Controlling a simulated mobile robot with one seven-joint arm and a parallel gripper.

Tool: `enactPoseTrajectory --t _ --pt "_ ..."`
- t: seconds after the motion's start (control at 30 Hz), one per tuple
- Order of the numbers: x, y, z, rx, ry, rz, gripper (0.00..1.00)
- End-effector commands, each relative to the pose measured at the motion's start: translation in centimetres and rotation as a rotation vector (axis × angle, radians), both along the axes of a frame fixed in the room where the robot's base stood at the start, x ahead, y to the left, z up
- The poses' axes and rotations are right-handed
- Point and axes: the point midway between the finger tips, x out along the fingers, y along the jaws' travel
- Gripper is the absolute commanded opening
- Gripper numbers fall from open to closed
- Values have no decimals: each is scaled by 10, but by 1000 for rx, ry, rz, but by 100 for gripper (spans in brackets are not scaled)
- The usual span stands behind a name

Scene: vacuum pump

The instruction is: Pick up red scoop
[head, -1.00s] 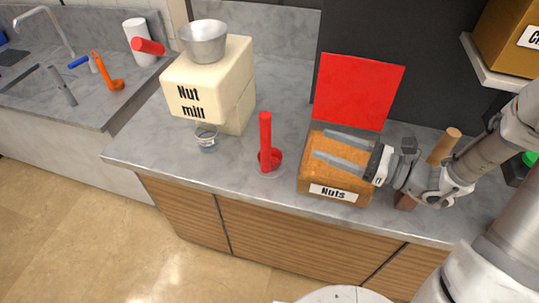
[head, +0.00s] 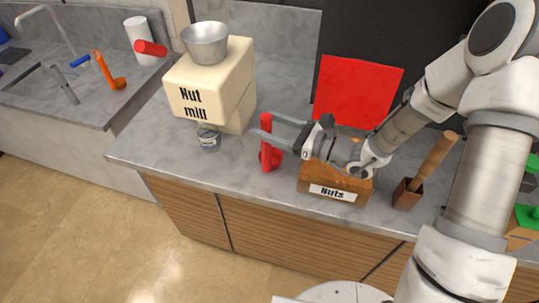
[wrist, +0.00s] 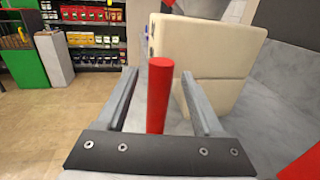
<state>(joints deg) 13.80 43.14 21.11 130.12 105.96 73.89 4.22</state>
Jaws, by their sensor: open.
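The red scoop (head: 266,150) stands upright on the counter, left of the nuts box, with its handle up and its bowl at the bottom. My gripper (head: 261,125) is open at the upper part of the handle. In the wrist view the red handle (wrist: 159,95) rises between the two fingers (wrist: 158,92), with a gap on each side. The scoop's bowl is hidden in the wrist view.
A wooden-handled tool (head: 437,158) stands in a holder (head: 407,194) at right.

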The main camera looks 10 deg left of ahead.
Motion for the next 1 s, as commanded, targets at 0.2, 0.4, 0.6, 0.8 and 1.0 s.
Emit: enactPoseTrajectory --t 0.2,0.4,0.6,0.8,1.0 --pt "3 9 0 -1 0 -1 69" --pt "2 8 0 -1 0 -1 54" --pt "2 8 0 -1 0 -1 18" --pt "2 8 0 0 0 -1 0" --pt "2 8 0 0 0 -1 0"
